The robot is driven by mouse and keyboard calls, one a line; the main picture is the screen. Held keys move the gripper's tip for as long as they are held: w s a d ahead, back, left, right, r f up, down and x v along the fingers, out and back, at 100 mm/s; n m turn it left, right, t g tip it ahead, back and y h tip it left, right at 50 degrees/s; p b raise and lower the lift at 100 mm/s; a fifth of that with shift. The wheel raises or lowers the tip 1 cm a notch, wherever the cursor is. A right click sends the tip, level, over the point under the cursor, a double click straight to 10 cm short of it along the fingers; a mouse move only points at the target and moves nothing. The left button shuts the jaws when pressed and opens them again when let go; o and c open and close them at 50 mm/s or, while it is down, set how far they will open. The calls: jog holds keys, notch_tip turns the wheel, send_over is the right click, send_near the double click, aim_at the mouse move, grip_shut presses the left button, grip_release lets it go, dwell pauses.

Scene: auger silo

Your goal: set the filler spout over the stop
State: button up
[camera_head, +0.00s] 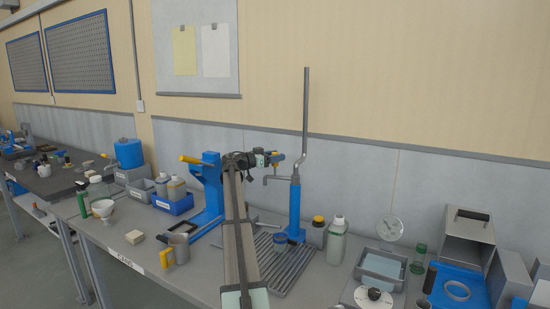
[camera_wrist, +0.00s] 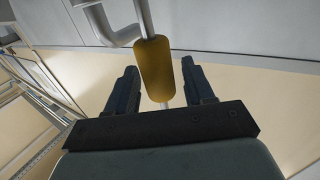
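The filler is a blue post (camera_head: 295,212) with a tall grey pipe (camera_head: 305,105) above it. A bent grey spout (camera_head: 277,180) reaches left from the post's top. My gripper (camera_head: 272,158) is open around this handle, with gaps on both sides in the wrist view (camera_wrist: 160,75).
A grey slatted tray (camera_head: 278,266) lies below the spout. A blue stand (camera_head: 209,190) with a yellow handle is to the left. A metal cup (camera_head: 178,248) is at front left.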

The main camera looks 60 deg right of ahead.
grip_shut()
dwell(0.3)
jog(key=shift+a, duration=0.1)
